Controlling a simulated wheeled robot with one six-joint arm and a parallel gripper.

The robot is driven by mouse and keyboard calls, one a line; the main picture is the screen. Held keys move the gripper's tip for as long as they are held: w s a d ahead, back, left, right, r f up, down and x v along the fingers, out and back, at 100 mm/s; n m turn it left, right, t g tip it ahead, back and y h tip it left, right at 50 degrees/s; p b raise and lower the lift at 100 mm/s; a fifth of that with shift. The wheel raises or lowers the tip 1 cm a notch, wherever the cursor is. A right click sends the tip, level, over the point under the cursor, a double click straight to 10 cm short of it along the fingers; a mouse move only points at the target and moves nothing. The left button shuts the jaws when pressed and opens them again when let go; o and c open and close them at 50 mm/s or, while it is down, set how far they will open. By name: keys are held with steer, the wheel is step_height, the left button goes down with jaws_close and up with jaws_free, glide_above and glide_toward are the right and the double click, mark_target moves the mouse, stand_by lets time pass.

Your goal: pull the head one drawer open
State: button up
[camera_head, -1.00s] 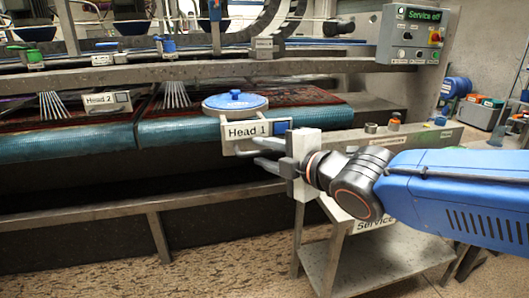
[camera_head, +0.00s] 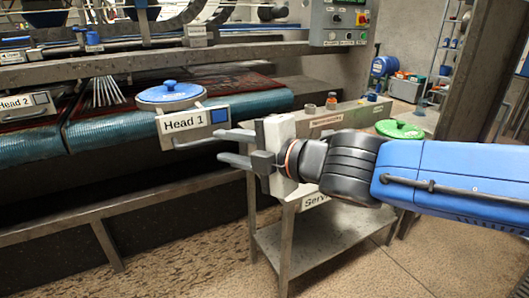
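The Head 1 drawer front (camera_head: 186,127) is a white panel labelled "Head 1" with a small blue square at its right. It sits at the near edge of the teal roller bed, below a round grey pot with a blue lid (camera_head: 170,91). My gripper (camera_head: 226,147) points left with its two grey fingers apart. Its fingertips are close to the right side and lower edge of the panel. Nothing shows between the fingers. I cannot tell whether a fingertip touches the panel.
A Head 2 panel (camera_head: 24,104) is at the far left. A control box (camera_head: 340,22) hangs above. A frame rail (camera_head: 130,207) runs below the bed.

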steer(key=v, duration=0.9)
stand_by(0.5)
steer(key=shift+s, duration=0.15)
steer(key=w+d+m+t+h, duration=0.5)
steer(key=w+d+m, duration=0.4)
steer(key=d, duration=0.3)
steer(key=w+d+f+m+h, duration=0.1)
steer(key=d+f+m+h, duration=0.25)
steer(key=d, duration=0.25)
steer(key=d+f+m+h, duration=0.3)
steer(key=d+m, duration=0.1)
steer(key=d, duration=0.2)
steer(key=s+d+f+m+g+h, duration=0.35)
steer(key=d+f+m, duration=0.25)
steer(key=d+f, duration=0.2)
steer(key=s+f+m+g+y, duration=0.2)
steer(key=s+f+m+g, duration=0.3)
steer(key=s+f, duration=0.4)
steer(key=shift+s+g, duration=0.35)
steer(key=shift+s, duration=0.6)
